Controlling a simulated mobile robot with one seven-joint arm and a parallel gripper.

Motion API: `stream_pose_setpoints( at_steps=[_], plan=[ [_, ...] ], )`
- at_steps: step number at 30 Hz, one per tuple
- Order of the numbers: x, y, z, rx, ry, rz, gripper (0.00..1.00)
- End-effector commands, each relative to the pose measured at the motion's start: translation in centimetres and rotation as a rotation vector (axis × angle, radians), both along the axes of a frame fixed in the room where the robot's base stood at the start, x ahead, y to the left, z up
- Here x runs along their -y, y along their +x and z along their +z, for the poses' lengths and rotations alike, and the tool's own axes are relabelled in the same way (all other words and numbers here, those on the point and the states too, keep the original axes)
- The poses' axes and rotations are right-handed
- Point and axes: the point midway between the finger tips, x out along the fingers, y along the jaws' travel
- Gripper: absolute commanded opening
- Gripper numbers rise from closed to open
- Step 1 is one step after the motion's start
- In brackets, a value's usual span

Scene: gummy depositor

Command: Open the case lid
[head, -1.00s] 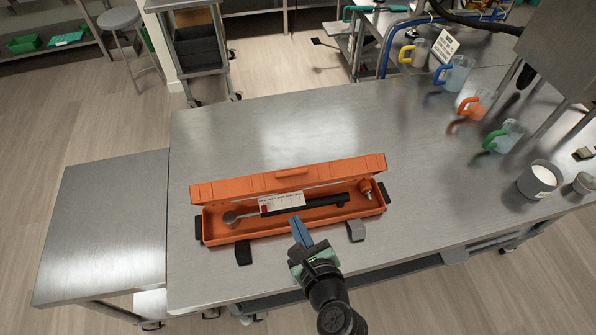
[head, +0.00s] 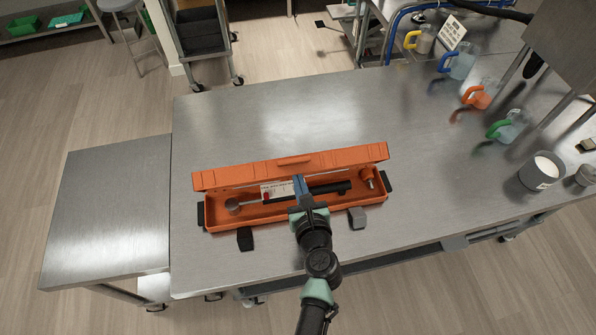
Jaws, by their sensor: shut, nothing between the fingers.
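The orange case (head: 222,219) lies on the steel table, and its lid (head: 235,178) stands raised along the far side, so the inside shows. Inside lie a black-handled tool with a round metal end (head: 233,204), a white label (head: 276,189) and a small orange-and-metal piece (head: 367,176) at the right end. My gripper (head: 299,183) has blue fingers shut with nothing between them. In the picture they overlap the middle of the open case, below the lid, and hide part of the tool and label. I cannot tell whether they touch anything.
Jugs with coloured handles (head: 509,127) and a white-filled pot (head: 541,171) stand at the right. The table (head: 300,120) behind the case is clear.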

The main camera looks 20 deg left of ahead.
Motion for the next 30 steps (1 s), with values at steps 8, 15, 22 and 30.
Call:
stream_pose_setpoints(
  at_steps=[8,15,22,30],
  plan=[
    [-1.0,1.5,1.0,-0.002,-0.001,0.000,0.00],
    [-1.0,1.5,0.9,-0.002,-0.001,0.000,0.00],
    [-1.1,1.8,1.2,-0.001,-0.001,0.000,0.00],
    [-2.1,3.3,2.1,0.001,-0.001,0.000,0.00]
  ],
)
